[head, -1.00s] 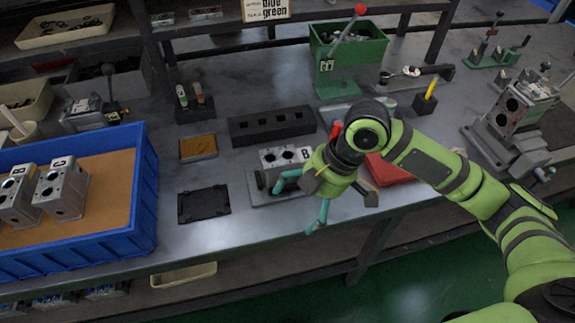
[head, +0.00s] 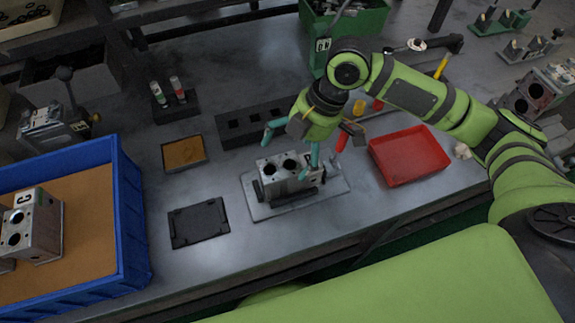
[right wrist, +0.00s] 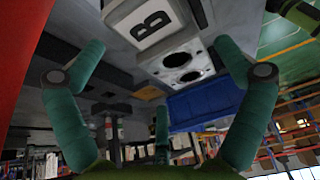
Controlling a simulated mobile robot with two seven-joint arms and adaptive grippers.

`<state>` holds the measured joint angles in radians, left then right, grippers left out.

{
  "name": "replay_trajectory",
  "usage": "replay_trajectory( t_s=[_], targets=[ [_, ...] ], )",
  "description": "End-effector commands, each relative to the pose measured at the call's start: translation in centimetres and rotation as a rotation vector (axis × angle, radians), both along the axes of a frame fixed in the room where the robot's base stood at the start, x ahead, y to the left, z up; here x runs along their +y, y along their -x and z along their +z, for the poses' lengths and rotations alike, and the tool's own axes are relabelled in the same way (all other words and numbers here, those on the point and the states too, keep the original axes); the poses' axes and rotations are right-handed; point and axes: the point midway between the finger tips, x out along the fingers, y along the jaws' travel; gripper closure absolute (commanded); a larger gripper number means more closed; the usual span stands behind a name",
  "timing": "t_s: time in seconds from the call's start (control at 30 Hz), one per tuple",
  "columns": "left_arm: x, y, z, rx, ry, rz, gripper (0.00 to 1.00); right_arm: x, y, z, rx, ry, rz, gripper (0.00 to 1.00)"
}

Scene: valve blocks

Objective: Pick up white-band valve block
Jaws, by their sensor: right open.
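A grey metal valve block (head: 290,178) with round holes in its top sits on a flat grey plate (head: 262,210) in the head view. In the right wrist view the block (right wrist: 182,62) shows close up, with a white patch marked B. My right gripper (head: 287,157) is open, with teal fingers just above and behind the block's top. No grip on it shows, and I cannot tell if a finger touches it. My left gripper is not in view.
A blue crate (head: 128,215) at left holds a block (head: 32,225) marked C. A black tray (head: 198,222) lies left of the plate. A red tray (head: 408,156) lies to the right. A black slotted holder (head: 235,128) stands behind. Bare bench shows between them.

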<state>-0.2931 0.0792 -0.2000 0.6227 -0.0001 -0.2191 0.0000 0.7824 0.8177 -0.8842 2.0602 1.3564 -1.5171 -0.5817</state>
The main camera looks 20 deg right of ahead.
Motion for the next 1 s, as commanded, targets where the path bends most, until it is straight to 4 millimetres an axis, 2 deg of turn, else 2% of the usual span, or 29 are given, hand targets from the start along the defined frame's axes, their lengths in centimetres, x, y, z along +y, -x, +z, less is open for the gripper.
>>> replay_trajectory(
  t_s=[0.1,0.23,0.4,0.6,0.63,0.77,0.8,0.83,1.0],
  targets=[
    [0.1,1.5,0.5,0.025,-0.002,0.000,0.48,0.9,0.2,-1.2,0.004,-0.001,0.002,0.00],
    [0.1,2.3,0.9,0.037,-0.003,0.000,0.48,1.9,0.3,-3.0,0.003,0.000,0.000,0.00],
    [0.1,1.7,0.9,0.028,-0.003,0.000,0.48,2.3,0.3,-4.4,0.000,0.001,0.001,0.00],
    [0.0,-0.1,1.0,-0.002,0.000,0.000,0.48,2.3,0.3,-4.5,-0.001,0.001,0.001,0.00],
    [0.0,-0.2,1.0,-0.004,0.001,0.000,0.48,2.3,0.3,-4.5,-0.001,0.001,0.001,0.04],
    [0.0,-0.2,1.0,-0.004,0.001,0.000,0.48,2.3,0.3,-4.5,-0.001,0.001,0.001,0.56],
    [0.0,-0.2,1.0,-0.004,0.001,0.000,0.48,2.3,0.3,-4.5,-0.001,0.001,0.001,0.72],
    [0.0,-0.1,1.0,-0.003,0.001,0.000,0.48,2.3,0.3,-4.5,-0.001,0.001,0.001,0.76],
    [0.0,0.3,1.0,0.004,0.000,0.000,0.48,2.4,0.2,-4.2,-0.005,-0.004,0.000,0.77]
  ],
)
